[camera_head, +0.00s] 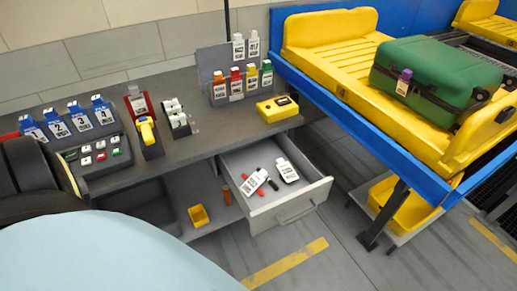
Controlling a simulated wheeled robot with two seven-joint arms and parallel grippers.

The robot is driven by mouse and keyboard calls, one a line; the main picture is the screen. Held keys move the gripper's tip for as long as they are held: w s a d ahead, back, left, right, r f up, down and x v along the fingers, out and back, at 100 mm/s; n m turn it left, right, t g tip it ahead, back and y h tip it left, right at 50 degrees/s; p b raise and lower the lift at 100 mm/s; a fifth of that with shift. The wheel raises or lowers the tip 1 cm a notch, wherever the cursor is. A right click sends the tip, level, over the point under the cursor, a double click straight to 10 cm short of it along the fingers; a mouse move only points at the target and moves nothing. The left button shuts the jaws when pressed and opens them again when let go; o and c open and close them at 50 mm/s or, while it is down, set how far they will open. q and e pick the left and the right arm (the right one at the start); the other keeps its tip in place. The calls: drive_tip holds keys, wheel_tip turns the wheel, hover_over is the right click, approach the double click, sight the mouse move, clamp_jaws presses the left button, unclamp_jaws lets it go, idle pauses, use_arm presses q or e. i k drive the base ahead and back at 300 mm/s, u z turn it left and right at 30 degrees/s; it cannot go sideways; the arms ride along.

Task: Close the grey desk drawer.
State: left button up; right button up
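The grey desk drawer (290,209) is pulled out from under the right end of the grey desk (222,141). Its front panel with a bar handle (296,213) faces the lower right, and floor shows beneath it. Inside the drawer lie white printed tags (254,182), a dark-edged tag (287,170) and red and black pen-like items (272,184). Neither of my grippers is in view.
A conveyor with a yellow tray (330,65) and green suitcase (437,75) stands right of the drawer. A yellow device (277,109) sits on the desk above it. Floor before the drawer is clear.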

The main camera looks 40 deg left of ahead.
sight(312, 188)
drive_tip(key=z, duration=0.05)
drive_tip(key=k, duration=0.35)
drive_tip(key=u, duration=0.75)
